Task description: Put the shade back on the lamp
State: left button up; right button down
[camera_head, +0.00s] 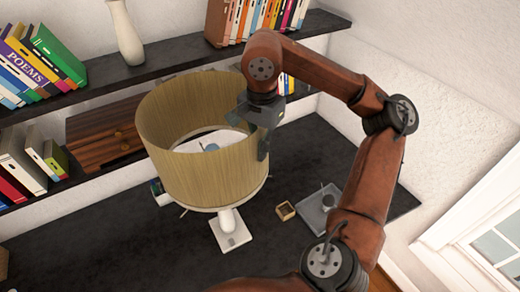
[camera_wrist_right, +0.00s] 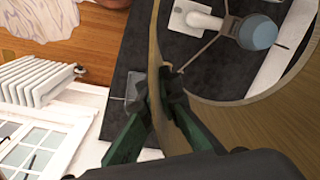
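The tan drum lampshade (camera_head: 205,179) is upright with its open top toward the head camera. My right gripper (camera_head: 264,136) is at the shade's right rim. In the wrist view, its fingers (camera_wrist_right: 160,92) sit on either side of the shade wall (camera_wrist_right: 245,128), shut on it. The white lamp (camera_head: 233,236) stands on the dark table below the shade. Its blue-grey bulb (camera_wrist_right: 258,32) shows through the shade's opening in the wrist view, near the shade's thin wire fitting. I cannot tell whether the fitting touches the lamp. My left gripper is not in view.
On the dark table (camera_head: 110,250), a small wooden box (camera_head: 286,211) and a grey tray (camera_head: 319,212) stand right of the lamp. Shelves with books (camera_head: 45,65) and a white vase (camera_head: 126,34) are behind. The table's left front is clear.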

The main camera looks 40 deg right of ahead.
aim_at(261, 134)
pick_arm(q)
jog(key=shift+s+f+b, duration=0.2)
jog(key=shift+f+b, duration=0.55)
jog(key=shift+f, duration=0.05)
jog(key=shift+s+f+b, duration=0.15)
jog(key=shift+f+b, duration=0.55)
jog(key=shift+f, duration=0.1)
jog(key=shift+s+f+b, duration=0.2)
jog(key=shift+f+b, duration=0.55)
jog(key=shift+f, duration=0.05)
pick_arm(e)
jog(key=shift+f, duration=2.7)
jog(key=c, duration=2.1)
grip_release()
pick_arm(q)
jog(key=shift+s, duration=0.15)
pick_arm(e)
jog(key=shift+s+r, duration=0.15)
jog(key=shift+r, duration=5.75)
